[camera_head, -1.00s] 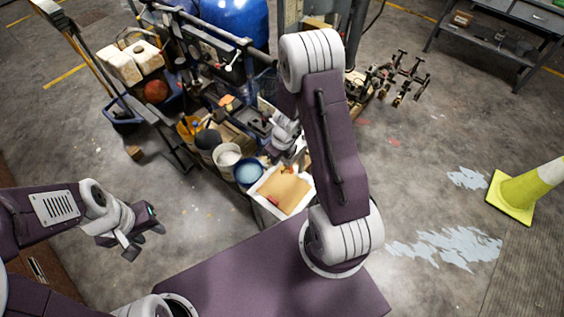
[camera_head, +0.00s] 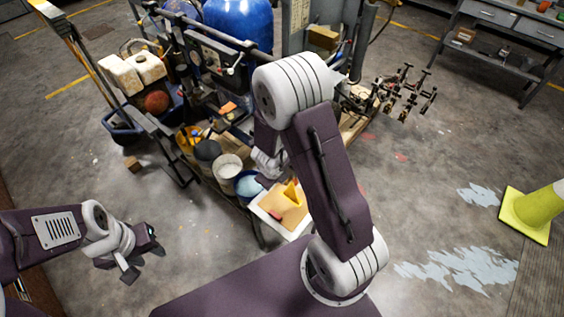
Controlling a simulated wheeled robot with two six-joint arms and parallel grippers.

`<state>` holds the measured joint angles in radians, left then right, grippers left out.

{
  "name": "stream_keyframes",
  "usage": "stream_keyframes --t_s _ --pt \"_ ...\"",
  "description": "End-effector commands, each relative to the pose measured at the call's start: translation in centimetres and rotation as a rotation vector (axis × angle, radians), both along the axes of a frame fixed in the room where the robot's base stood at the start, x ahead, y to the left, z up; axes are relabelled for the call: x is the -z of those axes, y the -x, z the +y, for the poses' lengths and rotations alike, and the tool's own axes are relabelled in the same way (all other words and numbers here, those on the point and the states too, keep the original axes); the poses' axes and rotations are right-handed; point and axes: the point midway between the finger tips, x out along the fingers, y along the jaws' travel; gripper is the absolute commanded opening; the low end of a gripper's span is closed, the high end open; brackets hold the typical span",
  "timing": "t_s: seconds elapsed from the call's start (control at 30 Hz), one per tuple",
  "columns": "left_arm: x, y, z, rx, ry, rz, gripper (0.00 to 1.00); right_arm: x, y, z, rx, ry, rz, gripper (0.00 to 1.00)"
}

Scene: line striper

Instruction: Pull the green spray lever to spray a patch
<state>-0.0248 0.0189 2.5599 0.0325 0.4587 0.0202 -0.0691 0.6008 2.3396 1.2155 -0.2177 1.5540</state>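The line striper's handlebar frame with a dark control box (camera_head: 213,57) stands at the upper left. I cannot make out a green spray lever on it. My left gripper (camera_head: 147,262) is at the lower left, over bare floor, apart from the striper, with its fingers spread and nothing between them. My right arm rises in front of the striper, bends at a large white joint and hides part of the machine. Its pale wrist (camera_head: 266,162) shows beside the buckets; the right gripper's fingers are hidden or too small to tell.
A white bucket (camera_head: 227,167), a blue-rimmed bucket (camera_head: 248,185) and a white tray (camera_head: 268,215) are on the cart. A blue tank (camera_head: 238,22) stands behind. A yellow cone (camera_head: 535,212) is at right. Pale paint patches (camera_head: 465,268) mark open floor.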

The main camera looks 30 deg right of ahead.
Motion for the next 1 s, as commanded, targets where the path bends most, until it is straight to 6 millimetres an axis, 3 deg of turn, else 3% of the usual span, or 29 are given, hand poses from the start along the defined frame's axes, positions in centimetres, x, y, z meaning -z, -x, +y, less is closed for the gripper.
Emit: stream_keyframes --t_s 0.5,0.83,1.0 --pt "-1.6 0.0 0.0 0.0 0.0 0.0 0.38 -1.7 -0.1 0.0 0.0 0.001 -0.003 0.0" --pt "-1.6 0.0 0.0 0.0 0.0 0.0 0.38 -1.7 -0.1 0.0 0.0 0.001 -0.003 0.0" --pt "-3.8 0.0 0.0 0.0 0.0 0.0 0.38 -3.8 -0.5 -0.6 -0.001 0.001 -0.003 0.0"
